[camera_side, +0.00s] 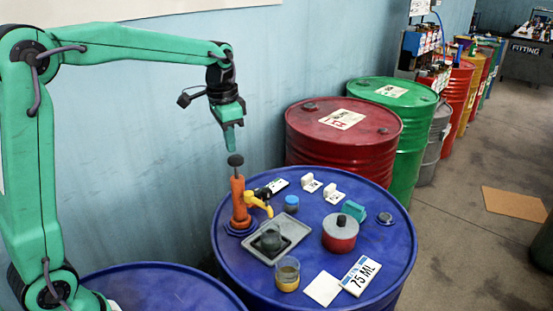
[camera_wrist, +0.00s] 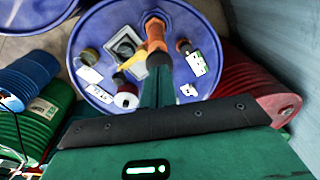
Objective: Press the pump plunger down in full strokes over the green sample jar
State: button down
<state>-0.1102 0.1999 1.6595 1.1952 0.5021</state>
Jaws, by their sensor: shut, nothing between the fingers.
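The orange pump (camera_side: 239,203) stands upright at the left of the blue drum top. Its black plunger knob (camera_side: 235,160) is up on a visible rod. Its yellow spout (camera_side: 258,201) points toward a grey tray (camera_side: 297,229). A dark jar (camera_side: 270,241) stands in the tray near the spout; its green is hard to make out. My gripper (camera_side: 231,149) is shut and empty, pointing down just above the knob. In the wrist view the shut fingers (camera_wrist: 158,80) overlap the knob (camera_wrist: 158,60), so contact is unclear there.
A jar with amber contents (camera_side: 287,275), a blue-capped jar (camera_side: 291,203), a red pot (camera_side: 340,233), a teal block (camera_side: 353,211) and a "75 ML" card (camera_side: 361,275) share the drum top (camera_side: 395,245). A red drum (camera_side: 340,145) stands behind.

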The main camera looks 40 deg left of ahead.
aim_at(232, 159)
jog(key=shift+w+f, duration=0.1)
jog(key=shift+f, duration=0.75)
jog(key=shift+f, duration=1.75)
jog(key=s, duration=0.1)
jog(key=s+a+r, duration=0.1)
jog(key=s, duration=0.1)
jog(key=shift+w+r, duration=0.1)
jog(key=shift+r, duration=0.1)
notch_tip(232, 159, up, 8)
jog(key=shift+s+f, duration=0.25)
jog(key=shift+s, duration=0.1)
dwell(0.6)
